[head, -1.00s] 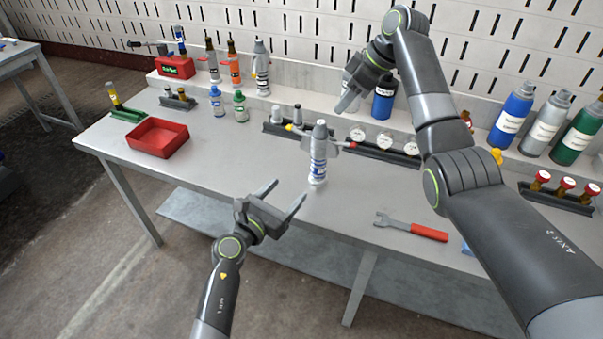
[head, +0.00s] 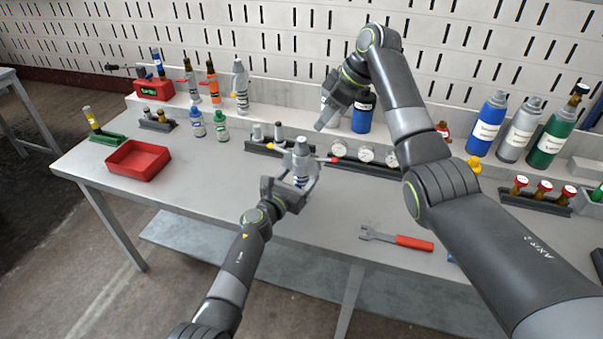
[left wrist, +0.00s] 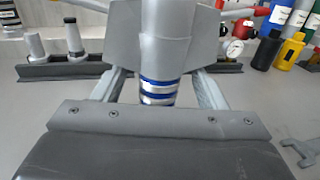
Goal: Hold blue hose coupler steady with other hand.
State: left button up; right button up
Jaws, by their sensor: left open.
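The blue hose coupler (head: 301,150) is a grey cylinder with blue bands, upright near the middle of the bench. In the left wrist view its blue-banded lower body (left wrist: 158,90) shows, with grey plates flaring around its upper part. My left gripper (head: 298,178) is open at the coupler, one finger on each side. In the left wrist view the fingers (left wrist: 158,92) flank the lower body; I cannot tell whether they touch it. My right gripper (head: 330,122) is raised over the back of the bench; I cannot make out its finger gap.
A dark rack with gauges (head: 366,155) lies behind the coupler. A red-handled wrench (head: 400,240) lies to the right. A red tray (head: 138,160) and small bottles stand to the left. The front middle of the bench is mostly clear.

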pick_arm(q)
jog(key=shift+x, duration=0.85)
jog(key=shift+c, duration=0.5)
